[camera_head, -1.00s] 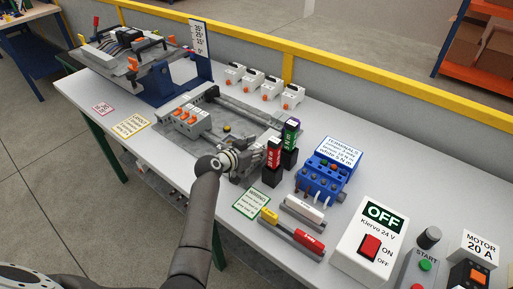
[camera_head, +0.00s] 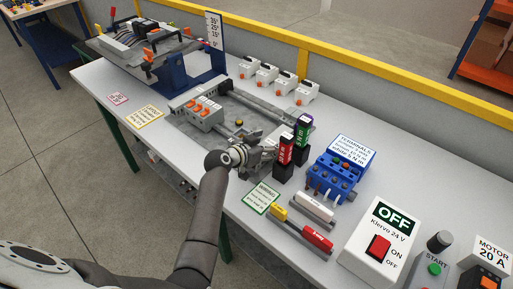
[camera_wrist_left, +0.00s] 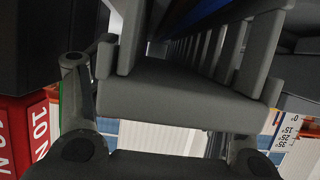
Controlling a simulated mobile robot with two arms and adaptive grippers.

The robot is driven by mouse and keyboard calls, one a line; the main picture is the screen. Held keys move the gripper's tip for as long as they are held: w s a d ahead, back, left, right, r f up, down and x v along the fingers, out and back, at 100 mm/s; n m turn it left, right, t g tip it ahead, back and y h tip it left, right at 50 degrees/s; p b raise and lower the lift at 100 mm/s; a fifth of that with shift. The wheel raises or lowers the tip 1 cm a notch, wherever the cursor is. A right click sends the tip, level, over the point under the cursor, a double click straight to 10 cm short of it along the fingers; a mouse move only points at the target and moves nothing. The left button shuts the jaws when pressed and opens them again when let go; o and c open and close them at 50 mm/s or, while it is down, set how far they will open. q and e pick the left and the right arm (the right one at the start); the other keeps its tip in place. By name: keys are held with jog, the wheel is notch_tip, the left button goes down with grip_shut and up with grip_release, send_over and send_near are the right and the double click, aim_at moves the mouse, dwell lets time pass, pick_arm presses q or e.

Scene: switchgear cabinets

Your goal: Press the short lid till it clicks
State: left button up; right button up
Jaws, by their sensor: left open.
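My left gripper (camera_head: 264,157) is low over the front right part of the grey mounting plate (camera_head: 190,126), just left of the red torque tool. It is open. In the left wrist view, a grey slotted duct (camera_wrist_left: 205,45) runs away from the camera between the gripper's parts. A plain grey bar crosses in front of it; I cannot tell whether this is the short lid or part of the gripper. In the head view the short lid is not clearly made out, and the gripper hides that part of the plate. My right gripper is not in view.
Red (camera_head: 285,152) and green (camera_head: 301,134) tools stand upright close to the gripper's right. A yellow rail runs behind.

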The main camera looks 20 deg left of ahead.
pick_arm(q)
jog(key=v, duration=1.1)
jog(key=shift+s, duration=0.2)
